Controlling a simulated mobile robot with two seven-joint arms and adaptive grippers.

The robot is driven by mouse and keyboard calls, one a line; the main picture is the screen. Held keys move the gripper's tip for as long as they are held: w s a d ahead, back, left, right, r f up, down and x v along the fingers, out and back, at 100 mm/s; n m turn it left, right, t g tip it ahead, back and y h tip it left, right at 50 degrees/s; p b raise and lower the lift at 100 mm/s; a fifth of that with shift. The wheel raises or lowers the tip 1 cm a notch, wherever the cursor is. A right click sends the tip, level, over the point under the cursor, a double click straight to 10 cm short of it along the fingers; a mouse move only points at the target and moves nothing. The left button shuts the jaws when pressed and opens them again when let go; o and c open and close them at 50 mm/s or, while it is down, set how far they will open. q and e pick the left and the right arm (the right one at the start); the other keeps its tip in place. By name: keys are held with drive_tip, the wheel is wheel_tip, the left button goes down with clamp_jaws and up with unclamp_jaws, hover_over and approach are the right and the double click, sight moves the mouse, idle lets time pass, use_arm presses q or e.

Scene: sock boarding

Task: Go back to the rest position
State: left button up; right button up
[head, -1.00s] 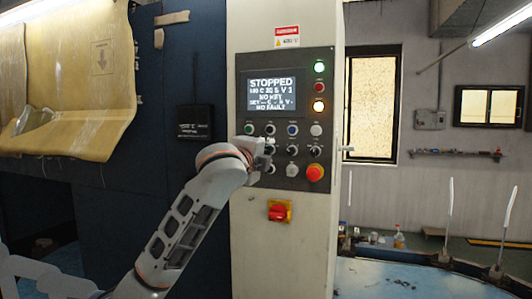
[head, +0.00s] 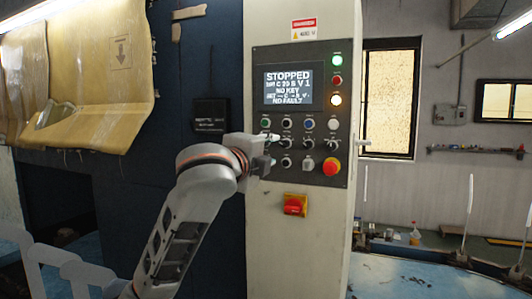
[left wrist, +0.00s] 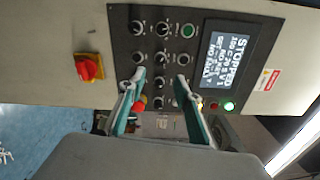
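My left gripper (head: 268,154) is in front of the left edge of the control panel (head: 343,57), over its lower left knobs. In the left wrist view the two fingers of the left gripper (left wrist: 160,76) stand apart with nothing held between them, and the panel lies beyond the tips. The panel's screen (head: 288,87) reads STOPPED, NO KEY, NO FAULT. The red stop button (head: 331,167) is at the panel's lower right. My right gripper is in neither view.
The pale machine cabinet (head: 270,225) carries the panel and a red-yellow switch (head: 296,204). A dark blue wall (head: 190,75) with a black box (head: 210,115) is at the left. A yellowish sheet (head: 100,80) hangs there.

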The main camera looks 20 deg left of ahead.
use_arm(q)
drive_tip(key=shift+s, duration=1)
drive_tip(key=w+d+f+n+g+h, duration=0.1)
drive_tip(key=w+f+n, duration=0.1)
drive_tip(key=f, duration=0.9)
drive_tip(key=w+d+f+n+g, duration=0.1)
drive_tip(key=w+f+n+g, duration=0.1)
drive_tip(key=f, duration=1)
drive_tip(key=s+f+n+g, duration=0.1)
drive_tip(key=s+f+n, duration=0.15)
drive_tip(key=f, duration=0.85)
drive_tip(key=s+f+n+g, duration=0.1)
drive_tip(key=s+f+n, duration=0.15)
drive_tip(key=f, duration=0.85)
drive_tip(key=s+a+f+n+g, duration=0.1)
drive_tip(key=s+f+n, duration=0.6)
drive_tip(key=s+f, duration=2.1)
drive_tip(key=shift+s+a+g, duration=0.15)
drive_tip(key=shift+s+g, duration=0.65)
drive_tip(key=shift+s, duration=0.35)
